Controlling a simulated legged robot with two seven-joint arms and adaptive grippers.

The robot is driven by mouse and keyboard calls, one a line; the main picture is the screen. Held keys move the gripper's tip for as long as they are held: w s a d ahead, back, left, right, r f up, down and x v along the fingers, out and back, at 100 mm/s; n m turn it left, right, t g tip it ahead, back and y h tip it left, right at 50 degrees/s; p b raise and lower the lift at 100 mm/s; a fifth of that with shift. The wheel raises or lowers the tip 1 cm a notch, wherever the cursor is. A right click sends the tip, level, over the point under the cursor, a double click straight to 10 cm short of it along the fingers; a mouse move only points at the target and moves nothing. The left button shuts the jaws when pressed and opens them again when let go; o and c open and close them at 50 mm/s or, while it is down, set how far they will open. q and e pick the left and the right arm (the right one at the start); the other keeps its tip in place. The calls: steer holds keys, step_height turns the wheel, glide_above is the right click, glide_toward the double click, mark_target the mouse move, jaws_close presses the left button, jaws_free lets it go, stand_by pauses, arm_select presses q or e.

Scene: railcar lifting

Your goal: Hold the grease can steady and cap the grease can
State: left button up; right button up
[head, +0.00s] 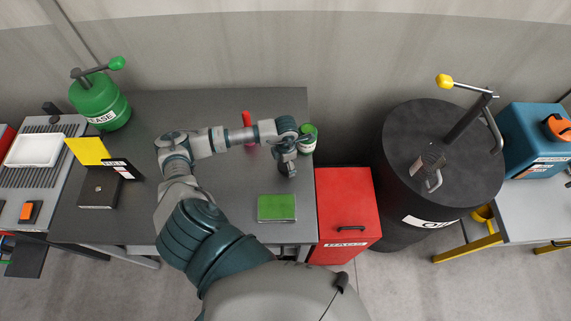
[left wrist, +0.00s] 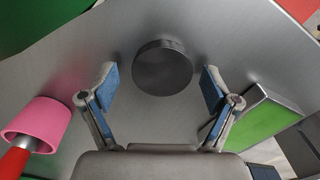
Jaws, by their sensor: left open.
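A dark round cap (left wrist: 163,68) lies flat on the grey metal table top (head: 215,105), seen in the left wrist view. My left gripper (head: 288,168) is over the table near its right edge. In the left wrist view its blue-padded fingers (left wrist: 161,85) are open, one on each side of the cap, with clear gaps. The green can with a white label (head: 308,141), likely the grease can, stands just beyond my left gripper, partly hidden by the wrist. Its green side fills the top left of the left wrist view (left wrist: 25,20). My right gripper is not in view.
A red cabinet (head: 345,205) and black drum (head: 410,145) stand right. A green GREASE pump (head: 98,105) stands far left.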

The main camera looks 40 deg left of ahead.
arm_select(q)
steer(key=shift+d, duration=0.1)
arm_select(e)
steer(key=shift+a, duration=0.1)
arm_select(q)
steer(key=c, duration=0.8)
steer(key=shift+c, duration=1.1)
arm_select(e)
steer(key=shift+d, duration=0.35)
arm_select(q)
steer(key=shift+r, duration=0.55)
step_height(320, 180, up, 2)
steer(key=shift+r+b, duration=0.1)
steer(key=shift+b, duration=0.4)
steer(key=s+d, duration=0.3)
steer(key=d, duration=0.1)
steer(key=s+d+r+b, duration=0.1)
steer(key=s+d, duration=0.2)
steer(key=d, duration=0.1)
steer(key=s+d+b, duration=0.1)
steer(key=s+d, duration=0.2)
steer(key=d, duration=0.2)
steer(key=shift+s+r, duration=0.1)
steer(key=shift+r, duration=0.3)
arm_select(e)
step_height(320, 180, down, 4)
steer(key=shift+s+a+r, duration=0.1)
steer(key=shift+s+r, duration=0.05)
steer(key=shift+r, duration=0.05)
